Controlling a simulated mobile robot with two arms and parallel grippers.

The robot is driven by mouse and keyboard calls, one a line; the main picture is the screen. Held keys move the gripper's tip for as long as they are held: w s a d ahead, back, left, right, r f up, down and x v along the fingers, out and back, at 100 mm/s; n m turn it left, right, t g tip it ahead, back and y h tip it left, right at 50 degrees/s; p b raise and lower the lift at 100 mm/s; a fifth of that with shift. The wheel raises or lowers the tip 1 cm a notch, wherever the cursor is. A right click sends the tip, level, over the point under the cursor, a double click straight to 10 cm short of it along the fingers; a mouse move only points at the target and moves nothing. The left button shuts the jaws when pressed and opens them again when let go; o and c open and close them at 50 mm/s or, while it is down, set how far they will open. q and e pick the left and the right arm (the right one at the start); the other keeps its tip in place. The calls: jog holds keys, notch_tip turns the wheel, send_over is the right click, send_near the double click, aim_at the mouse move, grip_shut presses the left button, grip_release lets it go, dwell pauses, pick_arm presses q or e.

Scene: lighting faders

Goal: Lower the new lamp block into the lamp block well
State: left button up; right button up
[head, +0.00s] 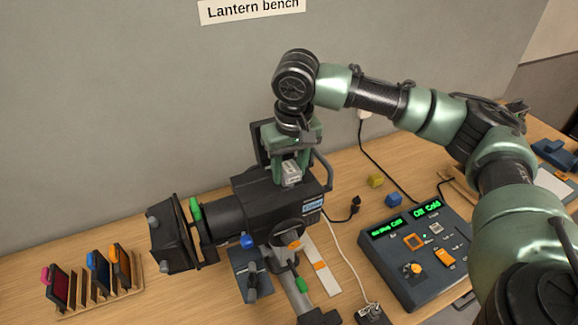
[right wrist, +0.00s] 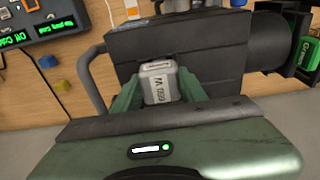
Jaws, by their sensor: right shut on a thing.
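The new lamp block (head: 291,172) is a small light grey block; in the right wrist view (right wrist: 159,84) it carries dark printed lettering. My right gripper (head: 290,165) is shut on it, with green fingers on both sides, and points down over the black lantern (head: 270,203). In the right wrist view the gripper (right wrist: 160,92) holds the block at the lantern housing (right wrist: 185,48). The lamp block well is hidden behind the block and fingers, so I cannot tell how deep the block sits. My left gripper is not in view.
A control console (head: 418,250) with green displays stands right of the lantern. A yellow cube (head: 376,180), a blue cube (head: 394,199) and a black plug (head: 355,205) lie behind it. A rack of colour filters (head: 100,285) stands at left. The lantern's handle (head: 323,172) rises close to my gripper.

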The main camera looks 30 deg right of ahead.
jog(key=o, duration=1.3)
jog(key=shift+o, duration=0.2)
jog(key=shift+f, duration=0.1)
jog(key=o, duration=0.6)
jog(key=shift+r, duration=4.05)
